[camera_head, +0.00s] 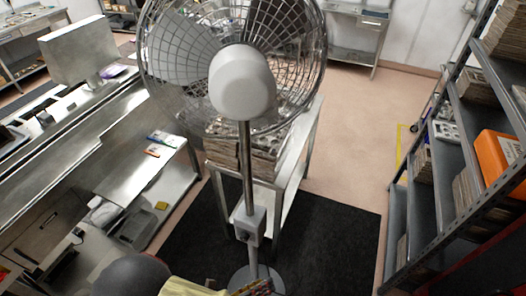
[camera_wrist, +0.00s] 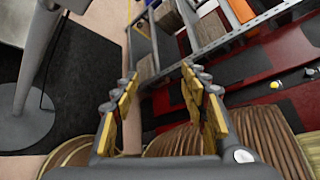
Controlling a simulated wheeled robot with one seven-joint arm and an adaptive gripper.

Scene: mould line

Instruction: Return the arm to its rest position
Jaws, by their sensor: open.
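My gripper (camera_wrist: 160,105) shows in the wrist view with its two yellow-padded fingers spread apart. It is open and nothing is between the fingers. Behind it in that view are a brown ribbed surface (camera_wrist: 270,140), a dark and red floor area and shelving. In the head view a dark rounded part at the bottom left of centre looks like part of my arm; the gripper's fingers cannot be made out clearly there.
A large pedestal fan (camera_head: 242,85) stands close in front, its round base also in the wrist view (camera_wrist: 25,125). Behind it is a metal table (camera_head: 300,150) with stacked moulds (camera_head: 235,150). Shelving (camera_head: 440,190) stands at right, a steel counter (camera_head: 80,140) at left. The black mat (camera_head: 335,235) has bare room.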

